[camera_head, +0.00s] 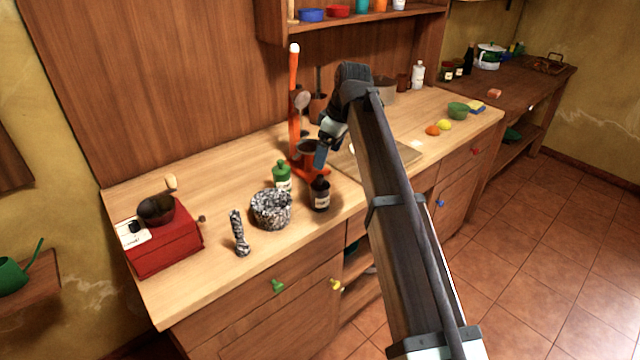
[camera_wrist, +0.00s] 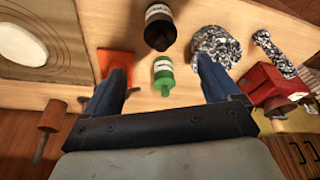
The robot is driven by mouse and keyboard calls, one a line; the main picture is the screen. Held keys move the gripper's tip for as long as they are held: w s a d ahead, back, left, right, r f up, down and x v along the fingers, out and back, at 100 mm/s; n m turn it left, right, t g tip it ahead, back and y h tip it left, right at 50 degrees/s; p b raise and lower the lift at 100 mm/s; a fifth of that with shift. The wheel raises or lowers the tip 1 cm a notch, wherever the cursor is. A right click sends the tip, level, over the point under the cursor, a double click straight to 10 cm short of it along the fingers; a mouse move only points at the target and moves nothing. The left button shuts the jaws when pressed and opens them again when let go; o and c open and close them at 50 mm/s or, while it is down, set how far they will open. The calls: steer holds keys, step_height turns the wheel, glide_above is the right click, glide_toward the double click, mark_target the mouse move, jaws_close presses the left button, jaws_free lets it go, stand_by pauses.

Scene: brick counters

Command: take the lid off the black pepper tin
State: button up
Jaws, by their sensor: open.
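A dark tin (camera_head: 320,194) with a pale label stands upright near the counter's front edge, its dark top on; it looks like the black pepper tin, but the label is unreadable. In the wrist view the tin (camera_wrist: 158,30) is at the top middle, beyond my fingertips. My gripper (camera_head: 322,154) is open and empty, raised above the counter and just above the tin in the head picture. In the wrist view the gap of my gripper (camera_wrist: 161,68) lines up with a green bottle (camera_wrist: 163,72), which looks lower than the fingers. Only one finger shows clearly in the head view.
A board (camera_head: 405,152) lies to the right. A red grinder (camera_head: 165,240) is far left.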

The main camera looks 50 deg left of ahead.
mark_target(320, 176)
steer(key=x, duration=0.9)
steer(key=shift+s, duration=0.15)
steer(key=c, duration=1.1)
steer(key=shift+c, duration=0.2)
